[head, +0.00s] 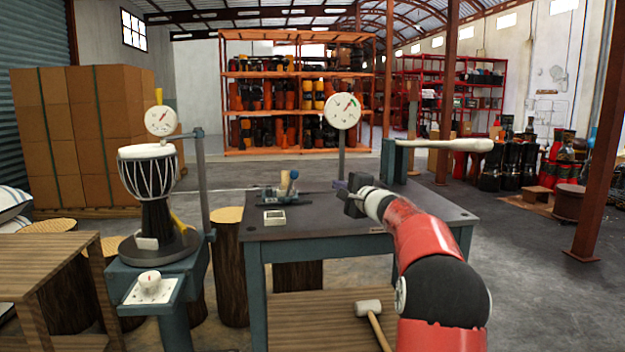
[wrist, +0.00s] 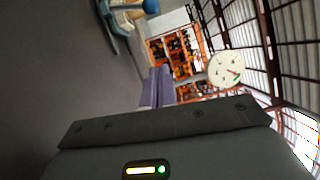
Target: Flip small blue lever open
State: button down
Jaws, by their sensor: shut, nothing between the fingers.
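A small device (head: 283,194) with a teal base, a tan upright part and a blue knob-like part (head: 294,174) stands on the dark worktable (head: 345,224). The blue part looks like the small lever, but its exact position is too small to tell. In the wrist view, the blue part (wrist: 151,6) shows at the top edge, cut off by the frame. My gripper (head: 338,184) is above the table, right of the device and apart from it. Its purple fingers (wrist: 158,74) are shut and empty, pointing away from the blue part.
A white box with a display (head: 274,217) lies in front of the device. A green post with a pale padded bar (head: 440,145) is at right. A goblet drum (head: 155,205) stands on a stand at left.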

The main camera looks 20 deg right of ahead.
aim_at(291, 184)
jog(key=w+p, duration=0.1)
jog(key=w, duration=0.2)
jog(key=w+a+p, duration=0.1)
jog(key=w+p, duration=0.1)
jog(key=w, duration=0.1)
jog(key=w+p, duration=0.2)
jog(key=w, duration=0.1)
jog(key=shift+w+a+r, duration=0.15)
jog(key=shift+w+r, duration=0.15)
jog(key=shift+r, duration=0.1)
jog(key=a, duration=0.3)
jog(key=shift+w, duration=0.25)
jog(key=shift+w+a, duration=0.1)
jog(key=shift+a, duration=0.35)
jog(key=shift+a+b, duration=0.15)
jog(key=shift+b, duration=0.65)
